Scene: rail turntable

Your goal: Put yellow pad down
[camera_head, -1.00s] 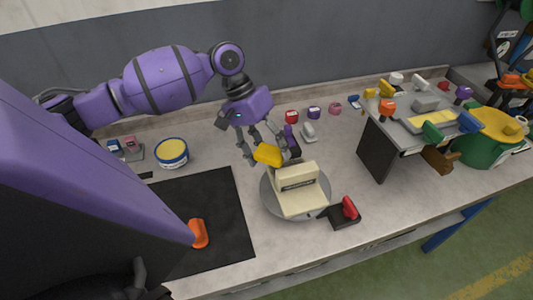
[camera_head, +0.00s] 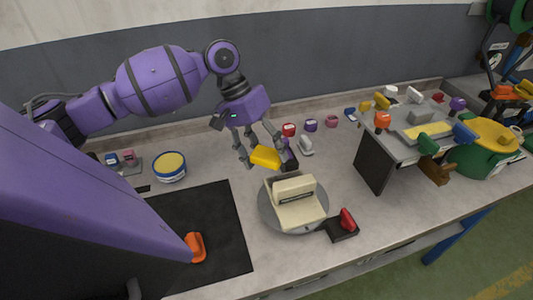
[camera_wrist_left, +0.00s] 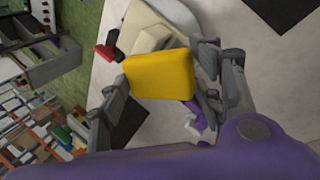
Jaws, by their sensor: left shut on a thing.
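The yellow pad (camera_head: 265,158) is held by my left gripper (camera_head: 257,153) in the head view, whose fingers are shut on it. The pad is tilted and appears to be above the worktop, just behind the round grey turntable (camera_head: 267,219). In the left wrist view the yellow pad (camera_wrist_left: 160,76) fills the space between the fingers of the left gripper (camera_wrist_left: 165,85) and hides part of the cream block. The cream block (camera_head: 297,207) with a dark slot sits on the turntable. My right gripper is not in view.
A red-handled black block (camera_head: 343,226) stands beside the turntable. A dark mat (camera_head: 222,215) with an orange piece (camera_head: 195,247) lies left. A blue tin (camera_head: 170,167) stands behind the mat. Small coloured pieces line the back. A raised stand (camera_head: 376,163) is at right.

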